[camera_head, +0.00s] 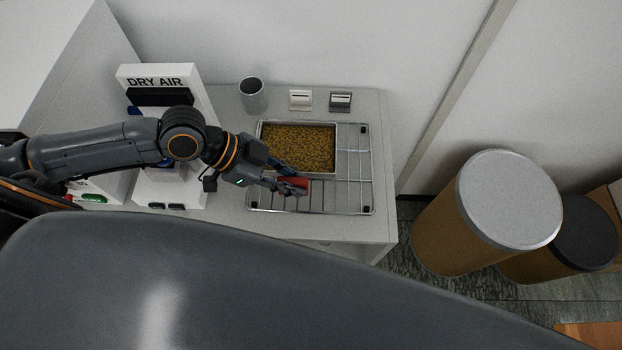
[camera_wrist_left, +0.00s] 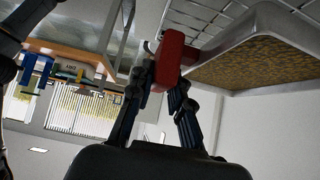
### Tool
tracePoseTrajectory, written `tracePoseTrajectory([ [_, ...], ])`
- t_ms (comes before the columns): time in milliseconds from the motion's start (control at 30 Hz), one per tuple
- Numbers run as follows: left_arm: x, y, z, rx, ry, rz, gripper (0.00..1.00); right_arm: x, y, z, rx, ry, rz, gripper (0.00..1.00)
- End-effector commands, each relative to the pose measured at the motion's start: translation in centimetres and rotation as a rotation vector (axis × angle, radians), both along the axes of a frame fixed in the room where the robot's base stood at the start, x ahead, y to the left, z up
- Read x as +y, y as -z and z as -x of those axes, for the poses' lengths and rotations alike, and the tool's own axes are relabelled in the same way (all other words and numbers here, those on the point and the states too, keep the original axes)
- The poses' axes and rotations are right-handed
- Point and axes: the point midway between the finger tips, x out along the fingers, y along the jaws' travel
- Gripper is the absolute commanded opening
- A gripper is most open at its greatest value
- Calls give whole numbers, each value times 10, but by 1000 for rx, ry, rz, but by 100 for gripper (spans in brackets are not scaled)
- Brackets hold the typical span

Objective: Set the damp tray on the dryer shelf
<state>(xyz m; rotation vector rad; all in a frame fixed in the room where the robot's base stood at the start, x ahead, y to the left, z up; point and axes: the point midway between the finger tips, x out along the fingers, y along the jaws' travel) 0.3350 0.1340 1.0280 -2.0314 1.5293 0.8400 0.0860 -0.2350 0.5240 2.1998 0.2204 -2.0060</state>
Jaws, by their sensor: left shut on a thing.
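The tray (camera_head: 337,160) is a metal pan filled with yellow-brown granules. It is over the left back part of a wire rack (camera_head: 355,205) on the counter; I cannot tell whether it rests on the wires or is just above them. My left gripper (camera_head: 298,186) is at the tray's near side, shut on its red handle. In the left wrist view the red handle (camera_wrist_left: 174,58) is between the fingers (camera_wrist_left: 166,80), and the tray (camera_wrist_left: 262,55) and its granules show at the upper right. My right gripper is not in view.
A white machine labelled DRY AIR (camera_head: 155,82) stands left of the rack, behind my left arm. A grey cup (camera_head: 253,98) and two small card holders (camera_head: 300,99) (camera_head: 340,101) stand behind the rack. Lidded drums (camera_head: 508,200) stand on the floor at right. The rack's right side is bare.

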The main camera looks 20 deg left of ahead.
Motion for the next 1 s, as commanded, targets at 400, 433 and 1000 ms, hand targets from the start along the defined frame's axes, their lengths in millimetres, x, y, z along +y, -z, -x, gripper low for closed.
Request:
tracePoseTrajectory([
  [400, -14, 56, -53, -2, 1, 0, 0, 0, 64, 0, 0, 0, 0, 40],
  [433, -15, 57, -54, -2, 1, 0, 0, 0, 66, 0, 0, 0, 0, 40],
  [1000, -17, 95, -64, -1, 1, 0, 0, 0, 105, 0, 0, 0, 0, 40],
])
